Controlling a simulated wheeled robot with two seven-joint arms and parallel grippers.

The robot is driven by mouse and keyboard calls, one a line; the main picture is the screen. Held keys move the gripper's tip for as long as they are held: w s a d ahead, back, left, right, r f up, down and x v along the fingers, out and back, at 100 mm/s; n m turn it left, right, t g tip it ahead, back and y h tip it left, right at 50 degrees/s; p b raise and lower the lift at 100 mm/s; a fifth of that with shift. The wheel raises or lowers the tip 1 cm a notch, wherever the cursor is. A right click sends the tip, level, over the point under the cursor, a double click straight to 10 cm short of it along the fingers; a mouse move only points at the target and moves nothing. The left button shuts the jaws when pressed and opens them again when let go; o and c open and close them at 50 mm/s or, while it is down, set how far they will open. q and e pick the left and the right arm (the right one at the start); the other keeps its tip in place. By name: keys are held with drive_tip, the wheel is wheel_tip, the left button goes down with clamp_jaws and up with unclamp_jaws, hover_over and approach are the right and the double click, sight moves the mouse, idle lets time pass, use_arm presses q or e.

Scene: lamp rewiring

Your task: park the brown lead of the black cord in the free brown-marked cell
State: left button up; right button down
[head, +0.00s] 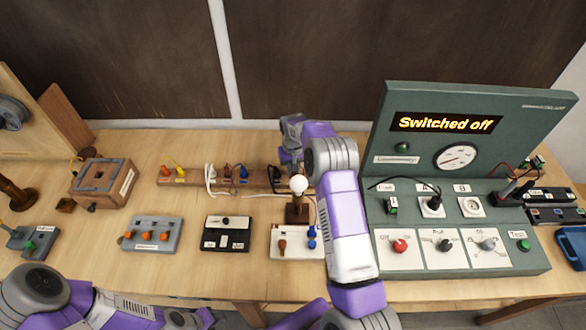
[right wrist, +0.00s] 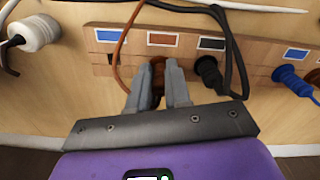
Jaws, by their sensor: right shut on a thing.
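In the right wrist view my right gripper (right wrist: 158,78) is shut on a brown plug (right wrist: 158,70), mostly hidden between the fingers. It is at the wooden rack (right wrist: 186,62), directly below the brown-marked label (right wrist: 162,39). How deep the plug sits in that cell is hidden. A brown lead (right wrist: 122,48) loops over the rack to the left of the fingers. The black cord (right wrist: 240,58) drapes over the rack to the right. In the head view my right gripper (head: 287,160) is at the right end of the rack (head: 200,180). My left gripper is out of view.
A black plug (right wrist: 207,70) is under the black label, and a blue plug (right wrist: 290,78) is farther right. A bulb on a stand (head: 299,186) stands close to my right arm. The green console (head: 470,120) is on the right.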

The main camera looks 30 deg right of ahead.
drive_tip(key=shift+f+b, duration=0.4)
drive_tip(key=shift+f, duration=0.15)
idle(0.7)
drive_tip(key=c, duration=1)
unclamp_jaws()
drive_tip(key=shift+r, duration=0.1)
wheel_tip(320, 180, up, 8)
drive_tip(key=shift+f, duration=0.25)
